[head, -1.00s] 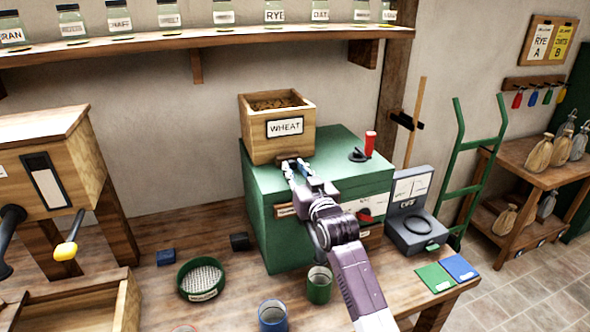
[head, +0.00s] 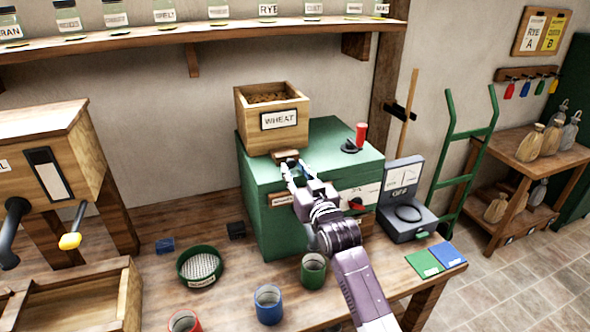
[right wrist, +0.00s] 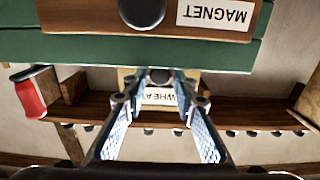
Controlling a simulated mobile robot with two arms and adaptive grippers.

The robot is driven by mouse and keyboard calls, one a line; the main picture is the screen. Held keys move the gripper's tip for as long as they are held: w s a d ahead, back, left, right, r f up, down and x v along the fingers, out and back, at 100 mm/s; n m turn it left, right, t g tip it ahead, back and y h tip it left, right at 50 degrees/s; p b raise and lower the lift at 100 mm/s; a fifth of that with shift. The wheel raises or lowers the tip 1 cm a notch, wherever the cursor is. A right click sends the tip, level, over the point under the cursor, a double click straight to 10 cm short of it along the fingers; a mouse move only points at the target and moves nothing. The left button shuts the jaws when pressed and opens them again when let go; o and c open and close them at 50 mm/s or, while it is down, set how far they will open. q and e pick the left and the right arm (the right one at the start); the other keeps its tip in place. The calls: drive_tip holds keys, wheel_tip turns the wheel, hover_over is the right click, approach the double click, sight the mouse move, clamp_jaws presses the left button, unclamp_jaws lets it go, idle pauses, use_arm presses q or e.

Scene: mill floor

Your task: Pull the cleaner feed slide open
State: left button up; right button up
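The cleaner is a green box (head: 268,178) on the bench with a wooden hopper labelled WHEAT (head: 255,134) on top. Its feed slide, a small wooden piece (head: 286,155), sits at the hopper's front foot; how far out it stands is hard to tell. My right gripper (head: 295,169) is just in front of the slide, fingers apart. In the right wrist view the upside-down picture shows a dark knob (right wrist: 158,76) between and just beyond the open fingertips (right wrist: 156,98); contact cannot be made out. My left gripper is not in view.
A red-handled lever (head: 361,135) stands on the cleaner's top. In the right wrist view a MAGNET drawer (right wrist: 90,15) is close by. A grey tester (head: 408,216), green sieve (head: 200,267) and several cups, one blue (head: 268,306), stand on the bench.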

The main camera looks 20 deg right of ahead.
drive_tip(key=shift+o, duration=1.1)
drive_tip(key=shift+s+r, duration=0.15)
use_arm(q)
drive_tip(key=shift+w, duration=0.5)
use_arm(e)
drive_tip(key=s, duration=1.2)
drive_tip(key=shift+d, duration=0.25)
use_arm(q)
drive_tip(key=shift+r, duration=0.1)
use_arm(e)
drive_tip(key=shift+d, duration=0.1)
